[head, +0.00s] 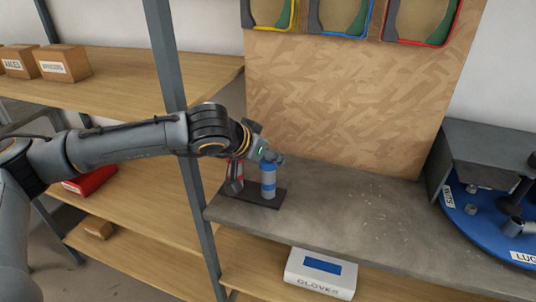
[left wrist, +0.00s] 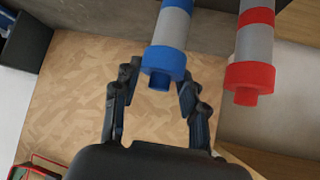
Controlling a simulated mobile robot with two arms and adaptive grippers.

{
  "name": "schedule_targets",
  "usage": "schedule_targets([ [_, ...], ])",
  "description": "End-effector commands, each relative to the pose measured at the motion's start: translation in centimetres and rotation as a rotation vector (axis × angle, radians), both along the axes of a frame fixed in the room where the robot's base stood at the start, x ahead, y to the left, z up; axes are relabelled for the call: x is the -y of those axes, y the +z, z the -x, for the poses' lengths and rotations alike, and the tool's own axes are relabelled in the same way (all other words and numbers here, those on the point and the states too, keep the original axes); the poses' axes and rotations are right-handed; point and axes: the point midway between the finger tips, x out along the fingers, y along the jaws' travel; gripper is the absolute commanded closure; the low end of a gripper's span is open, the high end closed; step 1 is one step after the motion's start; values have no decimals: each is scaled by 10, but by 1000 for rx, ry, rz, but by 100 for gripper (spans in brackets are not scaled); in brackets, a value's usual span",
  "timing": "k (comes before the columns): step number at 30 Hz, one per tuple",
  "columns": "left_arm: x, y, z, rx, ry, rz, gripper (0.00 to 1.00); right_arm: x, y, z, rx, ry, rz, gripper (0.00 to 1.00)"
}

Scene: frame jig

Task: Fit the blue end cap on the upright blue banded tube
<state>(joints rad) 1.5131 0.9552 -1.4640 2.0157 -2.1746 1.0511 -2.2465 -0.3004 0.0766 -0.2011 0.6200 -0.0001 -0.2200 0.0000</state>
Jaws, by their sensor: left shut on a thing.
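The blue banded tube (head: 268,182) stands upright in a dark base (head: 262,197) on the grey worktop. In the left wrist view the tube (left wrist: 173,24) comes in from the top, blue and grey banded. The blue end cap (left wrist: 163,63) is at the tube's near end, in line with it, with no clear gap; I cannot tell whether it is fully seated. My left gripper (left wrist: 160,80) is shut on the cap, a finger on each side. My right gripper is not in view.
A red banded tube (left wrist: 256,45) with a red end stands close beside the blue one. A chipboard panel (head: 345,110) rises behind. A blue round fixture (head: 480,215) is at the right; the worktop (head: 370,215) between is clear. A gloves box (head: 321,272) sits below.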

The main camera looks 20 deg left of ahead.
Motion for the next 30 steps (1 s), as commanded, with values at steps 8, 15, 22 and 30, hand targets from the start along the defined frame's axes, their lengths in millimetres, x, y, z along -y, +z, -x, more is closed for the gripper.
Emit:
schedule_targets([
  [8,0,-3,0,0,0,0,71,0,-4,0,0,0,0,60],
  [15,0,-6,0,0,-1,1,71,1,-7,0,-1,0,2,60],
  [22,0,-5,0,0,0,0,31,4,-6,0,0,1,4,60],
  [30,0,-4,1,0,0,0,31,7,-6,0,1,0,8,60],
])
